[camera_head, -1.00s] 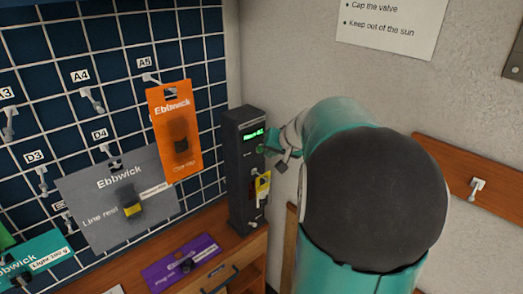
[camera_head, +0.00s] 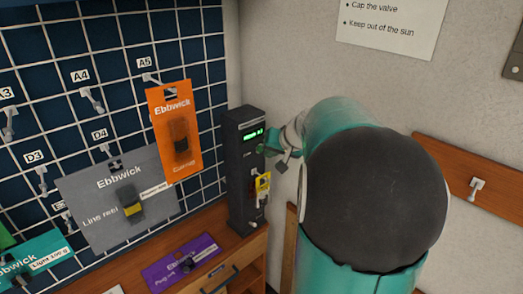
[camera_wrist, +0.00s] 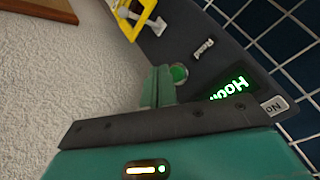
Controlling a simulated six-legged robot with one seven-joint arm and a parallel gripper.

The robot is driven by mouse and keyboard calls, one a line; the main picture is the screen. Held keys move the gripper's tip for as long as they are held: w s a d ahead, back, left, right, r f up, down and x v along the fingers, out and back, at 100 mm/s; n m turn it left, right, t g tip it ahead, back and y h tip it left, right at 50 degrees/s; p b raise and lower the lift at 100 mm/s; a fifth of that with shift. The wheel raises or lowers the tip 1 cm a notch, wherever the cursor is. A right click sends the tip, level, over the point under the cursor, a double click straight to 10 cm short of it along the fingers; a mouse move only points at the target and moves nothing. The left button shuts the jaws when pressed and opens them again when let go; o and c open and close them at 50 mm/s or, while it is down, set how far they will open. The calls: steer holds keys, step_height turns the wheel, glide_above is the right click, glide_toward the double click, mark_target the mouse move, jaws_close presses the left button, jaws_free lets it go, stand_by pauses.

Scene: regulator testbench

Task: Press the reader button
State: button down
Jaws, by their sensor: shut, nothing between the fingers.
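The reader is a dark upright box (camera_head: 240,185) standing in the corner. Its lit green display (camera_head: 253,134) is near the top. In the wrist view the display (camera_wrist: 232,88) shows large green letters upside down. The round green button (camera_wrist: 180,72) sits in the reader's face beside the word "Read". My gripper (camera_wrist: 158,82) is shut and empty, its fingertips right beside the button and partly over its edge. I cannot tell whether they touch it. In the head view my gripper (camera_head: 268,150) is at the reader's front, just below the display, and the button is hidden.
A yellow tag (camera_head: 263,183) hangs on the reader's front below my gripper. An orange card (camera_head: 164,112) and a grey card (camera_head: 85,205) hang on the grid panel to the left. A purple card (camera_head: 165,272) lies on the wooden bench. A wall stands close on the right.

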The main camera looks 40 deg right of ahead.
stand_by(0.3)
steer(key=shift+w, duration=0.4)
steer(key=shift+w, duration=0.45)
stand_by(0.9)
steer(key=shift+s, duration=0.85)
steer(key=shift+s, duration=0.1)
steer(key=shift+s, duration=2.4)
